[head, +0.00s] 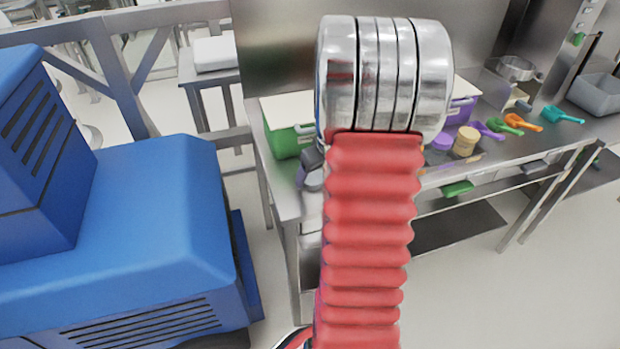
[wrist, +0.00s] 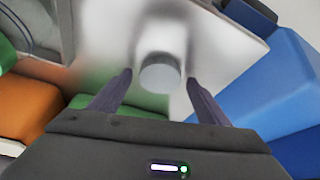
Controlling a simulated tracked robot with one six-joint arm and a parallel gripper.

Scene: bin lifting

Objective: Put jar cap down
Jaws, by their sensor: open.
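In the wrist view, my gripper (wrist: 158,80) is open, with its two dark fingers spread apart. A grey round disc, which looks like the jar cap (wrist: 160,73), shows between the fingertips. It is seen against a blurred pale flat surface (wrist: 225,40). I cannot tell whether the disc rests on that surface or how far it is from the fingers. Both fingers look clear of it.
A steel bench (head: 288,203) holds a green bin (head: 287,142) with a pale top and a purple bin (head: 461,110). To the right are a purple round piece (head: 442,141), a beige jar-like object (head: 466,141), several coloured scoops and a grey tub (head: 597,95).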

